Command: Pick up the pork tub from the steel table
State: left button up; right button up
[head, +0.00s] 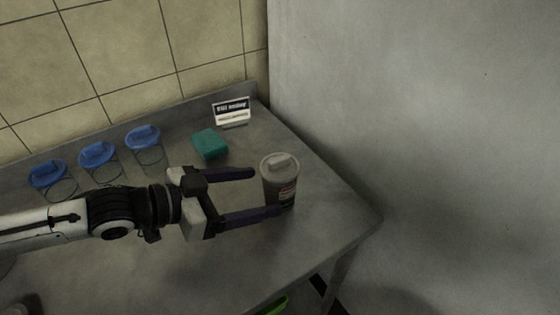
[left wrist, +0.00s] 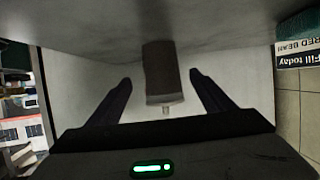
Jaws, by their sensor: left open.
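The tub (head: 281,181), a grey-lidded dark container with a small label, stands upright near the right end of the steel table (head: 311,224). I cannot read its label. My left gripper (head: 268,192) is open, with its fingertips reaching to the tub from the left. One finger is behind the tub's left side and the other passes low at its front. In the left wrist view the tub (left wrist: 161,75) appears upside down, between the two open fingers (left wrist: 160,85), with visible gaps on both sides. My right gripper is not in view.
Several blue-lidded clear jars (head: 146,142) stand along the back left. A green block (head: 210,144) and a small sign (head: 231,111) are behind the gripper. A plain grey wall (head: 420,120) rises right of the table. The table front is mostly clear.

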aim_at(264, 187)
pick_arm(q)
jog(key=shift+w+d, duration=0.45)
jog(key=shift+w, duration=0.15)
jog(key=x, duration=0.2)
jog(key=shift+w+d+f, duration=0.1)
jog(key=shift+d, duration=0.15)
jog(key=shift+w+d+f, duration=0.2)
jog(key=shift+d, duration=0.35)
jog(key=x, duration=0.4)
jog(key=shift+d, duration=0.25)
jog(key=shift+w+d+f, duration=0.25)
jog(key=shift+w, duration=0.05)
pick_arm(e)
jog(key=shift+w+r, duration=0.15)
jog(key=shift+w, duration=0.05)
